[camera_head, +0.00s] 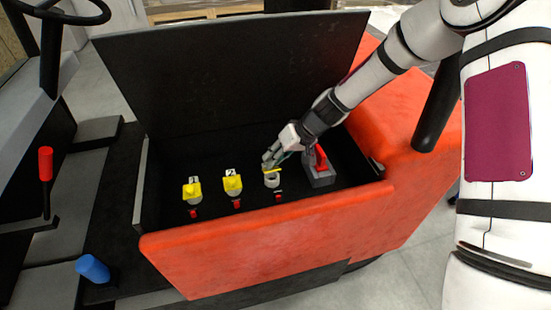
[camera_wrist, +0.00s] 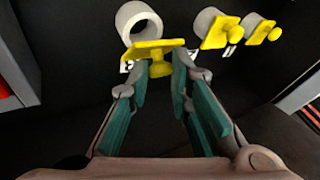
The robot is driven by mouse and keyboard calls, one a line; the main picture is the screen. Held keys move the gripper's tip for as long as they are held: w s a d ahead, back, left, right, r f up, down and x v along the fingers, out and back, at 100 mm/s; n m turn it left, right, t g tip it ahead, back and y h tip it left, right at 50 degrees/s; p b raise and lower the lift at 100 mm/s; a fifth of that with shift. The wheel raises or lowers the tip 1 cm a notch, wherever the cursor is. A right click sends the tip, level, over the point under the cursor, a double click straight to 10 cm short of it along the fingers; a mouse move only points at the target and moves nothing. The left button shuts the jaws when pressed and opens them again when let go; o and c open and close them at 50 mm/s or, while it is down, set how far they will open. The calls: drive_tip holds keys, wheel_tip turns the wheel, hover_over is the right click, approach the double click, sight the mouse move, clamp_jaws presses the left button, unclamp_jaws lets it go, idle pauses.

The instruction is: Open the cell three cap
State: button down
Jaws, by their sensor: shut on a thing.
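The cell three cap is a yellow plate with a knob (camera_wrist: 157,62), at the third grey cylinder from the left in the head view. My gripper (camera_head: 270,162) reaches down to it from the upper right. In the wrist view my gripper (camera_wrist: 162,76) has its teal finger pads on either side of the cap's knob, shut on it. The cap's plate is tilted away from the mouth of the grey cylinder (camera_wrist: 122,22), whose hollow inside shows. In the head view a thin yellow edge of the cap (camera_head: 272,170) shows above the cylinder (camera_head: 272,182).
Two other grey cylinders have yellow caps over them (camera_head: 192,188) (camera_head: 232,183). A grey block with a red lever (camera_head: 320,160) stands close right of my gripper. A raised black lid (camera_head: 240,75) stands behind, and an orange wall (camera_head: 265,235) edges the front.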

drive_tip(key=shift+w+a+f+g+b, duration=0.15)
drive_tip(key=shift+w+g+b, duration=0.3)
drive_tip(key=shift+b, duration=0.5)
drive_tip(key=g+b, duration=0.1)
drive_tip(key=w+b, duration=0.1)
drive_tip(key=shift+w+a+m+g+h+b, duration=0.1)
drive_tip(key=shift+a+m+g+h+b, duration=0.1)
drive_tip(key=shift+m+g+h+b, duration=0.2)
drive_tip(key=shift+w+r+g+b, duration=0.3)
drive_tip(key=shift+g+b, duration=0.25)
drive_tip(key=shift+b, duration=0.25)
drive_tip(key=shift+s+r, duration=0.1)
drive_tip(key=c, duration=1.5)
unclamp_jaws()
drive_tip(key=shift+o, duration=0.2)
